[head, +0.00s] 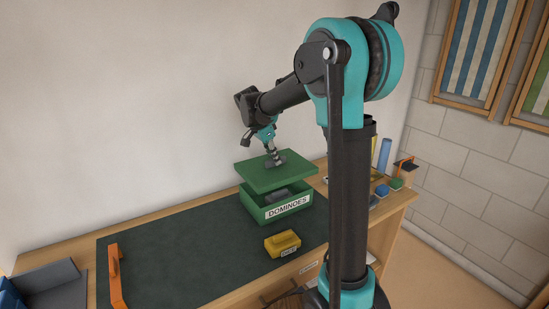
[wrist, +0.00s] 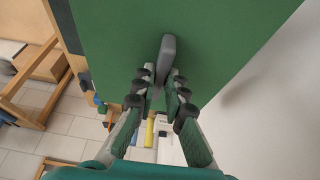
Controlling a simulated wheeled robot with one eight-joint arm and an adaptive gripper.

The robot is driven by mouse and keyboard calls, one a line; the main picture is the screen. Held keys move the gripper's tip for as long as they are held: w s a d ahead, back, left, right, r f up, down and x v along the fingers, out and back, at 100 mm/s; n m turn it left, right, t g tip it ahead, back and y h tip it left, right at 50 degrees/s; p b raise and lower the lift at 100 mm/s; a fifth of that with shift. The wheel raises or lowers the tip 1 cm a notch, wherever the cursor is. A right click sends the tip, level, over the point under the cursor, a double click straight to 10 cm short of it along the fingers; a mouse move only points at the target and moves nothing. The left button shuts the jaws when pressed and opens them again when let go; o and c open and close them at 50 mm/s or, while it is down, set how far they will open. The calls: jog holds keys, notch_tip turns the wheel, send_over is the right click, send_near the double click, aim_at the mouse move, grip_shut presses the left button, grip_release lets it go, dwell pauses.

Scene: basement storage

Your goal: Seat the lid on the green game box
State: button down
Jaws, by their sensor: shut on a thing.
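The green game box (head: 290,209), labelled DOMINOES, stands open on the dark mat, with dark grey contents showing inside. The flat green lid (head: 256,178) hangs above the box, with a visible gap at the front and its left edge slightly past the box. My gripper (head: 273,157) is shut on the lid's grey handle. In the wrist view, my gripper's fingers (wrist: 159,80) are on both sides of the grey handle (wrist: 167,50), and the lid (wrist: 230,40) fills the top. The box is hidden in that view.
A yellow block (head: 282,243) lies on the mat (head: 190,250) in front of the box. An orange handle-like bar (head: 116,278) lies at left, near a blue-grey bin (head: 50,285). Small coloured items (head: 382,190) and a blue cylinder (head: 385,154) are at right. The mat's middle is clear.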

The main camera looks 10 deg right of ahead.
jog(key=shift+f, duration=3.55)
jog(key=shift+f, duration=0.8)
jog(key=c, duration=1.5)
grip_release()
jog(key=shift+r, duration=3.5)
